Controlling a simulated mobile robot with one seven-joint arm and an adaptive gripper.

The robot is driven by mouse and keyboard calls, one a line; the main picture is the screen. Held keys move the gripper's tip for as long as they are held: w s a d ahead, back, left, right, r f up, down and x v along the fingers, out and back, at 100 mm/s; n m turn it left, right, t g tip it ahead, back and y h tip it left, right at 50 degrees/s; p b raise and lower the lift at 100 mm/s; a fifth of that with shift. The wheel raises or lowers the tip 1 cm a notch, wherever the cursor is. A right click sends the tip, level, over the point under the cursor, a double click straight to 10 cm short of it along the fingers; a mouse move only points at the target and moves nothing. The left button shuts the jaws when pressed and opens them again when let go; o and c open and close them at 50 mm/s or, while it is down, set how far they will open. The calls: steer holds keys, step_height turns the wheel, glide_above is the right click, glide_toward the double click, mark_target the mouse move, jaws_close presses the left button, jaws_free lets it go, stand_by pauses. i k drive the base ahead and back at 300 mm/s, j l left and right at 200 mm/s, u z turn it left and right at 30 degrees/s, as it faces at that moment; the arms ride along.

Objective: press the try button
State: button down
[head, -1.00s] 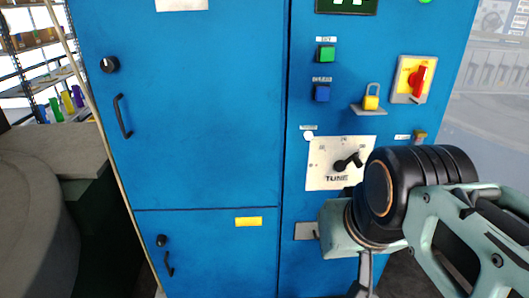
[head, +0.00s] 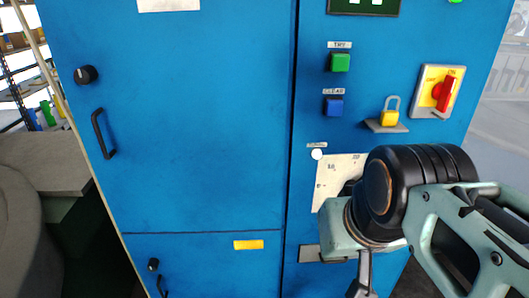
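The try button is a green square button (head: 340,63) on the right door of a blue cabinet (head: 170,130), under a small white label reading TRY. A blue button (head: 334,107) sits below it under its own label. My arm's end fills the lower right of the head view, below and right of the green button and apart from it in the picture. Only a grey part of my gripper (head: 362,278) shows at the bottom edge. Its fingertips are not clearly visible, so I cannot tell its opening.
A yellow padlock (head: 390,117) rests on a bracket right of the blue button. A red rotary switch (head: 442,92) is farther right. A white round button or lamp (head: 317,154) and a pale dial plate (head: 331,180) are lower, the plate partly behind my arm. A grey counter (head: 45,163) stands left.

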mark_target(339, 62)
steer(key=i, duration=0.85)
